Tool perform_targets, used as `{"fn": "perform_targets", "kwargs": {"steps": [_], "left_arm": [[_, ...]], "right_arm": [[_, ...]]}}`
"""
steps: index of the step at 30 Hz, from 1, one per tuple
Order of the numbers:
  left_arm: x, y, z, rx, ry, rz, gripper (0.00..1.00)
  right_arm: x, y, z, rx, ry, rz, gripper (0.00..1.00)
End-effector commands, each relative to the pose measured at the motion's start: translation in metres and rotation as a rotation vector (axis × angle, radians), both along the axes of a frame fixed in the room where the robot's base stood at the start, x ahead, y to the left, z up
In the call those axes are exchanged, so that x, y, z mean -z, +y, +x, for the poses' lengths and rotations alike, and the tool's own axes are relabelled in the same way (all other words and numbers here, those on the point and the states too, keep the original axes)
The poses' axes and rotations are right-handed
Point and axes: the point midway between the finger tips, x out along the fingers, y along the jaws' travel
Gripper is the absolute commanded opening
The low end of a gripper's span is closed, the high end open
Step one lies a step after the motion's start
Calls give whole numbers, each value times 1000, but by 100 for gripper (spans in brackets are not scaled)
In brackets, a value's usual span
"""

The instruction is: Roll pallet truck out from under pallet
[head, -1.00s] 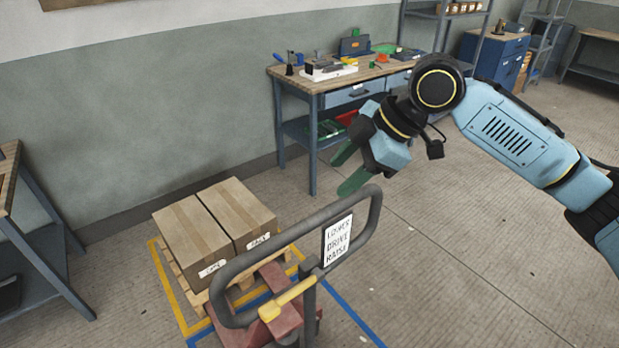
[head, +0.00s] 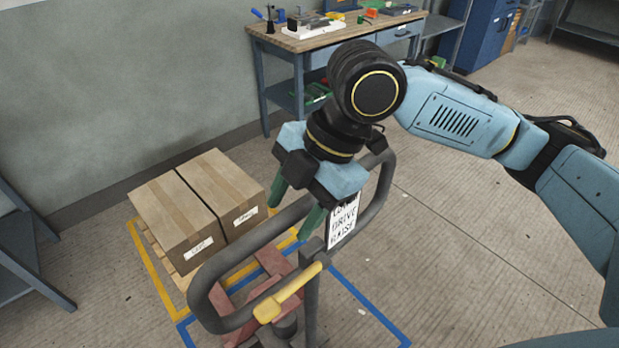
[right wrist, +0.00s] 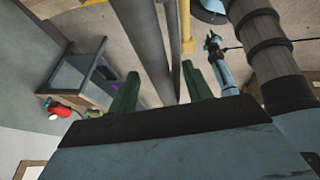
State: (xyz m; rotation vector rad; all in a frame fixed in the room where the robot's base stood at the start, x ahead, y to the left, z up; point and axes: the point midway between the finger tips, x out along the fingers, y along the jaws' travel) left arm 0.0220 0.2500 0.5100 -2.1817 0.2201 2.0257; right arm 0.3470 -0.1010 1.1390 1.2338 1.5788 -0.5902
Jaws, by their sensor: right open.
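The pallet truck shows a dark grey loop handle (head: 210,275), a yellow lever (head: 290,297), a white label reading LOWER, DRIVE, RAISE (head: 342,222) and a dull red body (head: 262,290). A wooden pallet (head: 155,248) bears two brown cartons (head: 175,215) (head: 222,190) side by side. The truck's red part reaches the pallet's near side; how far its forks lie underneath is hidden. My right gripper (head: 296,207) is open, its green fingers pointing down at the upper handle bar. In the right wrist view grey bars (right wrist: 146,45) show between the fingers; contact is unclear.
Yellow tape (head: 150,275) marks the floor around the pallet, and blue tape (head: 365,305) around the truck. A workbench (head: 330,38) with tools stands against the wall behind. Another blue-grey bench (head: 30,265) stands at left. The floor at right is clear.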

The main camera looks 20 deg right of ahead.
Motion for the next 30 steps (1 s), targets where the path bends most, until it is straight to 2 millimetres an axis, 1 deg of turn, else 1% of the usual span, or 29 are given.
{"fn": "perform_targets", "kwargs": {"steps": [1,4,6,9,13,20,30], "left_arm": [[2,0,6,0,-10,0,23],[2,-1,16,0,-26,-3,23],[3,-1,20,0,-32,-3,23],[3,-1,19,0,-31,-3,23],[4,-1,17,0,-28,-3,23],[4,-1,10,0,-17,-2,23],[4,-1,9,1,-15,-1,23]], "right_arm": [[9,4,0,0,2,0,50],[22,10,0,-1,2,0,50],[29,13,1,0,2,1,50],[35,16,1,2,1,0,50],[39,18,2,2,0,0,50],[39,18,2,2,0,0,50],[38,18,2,1,-1,0,5]]}}
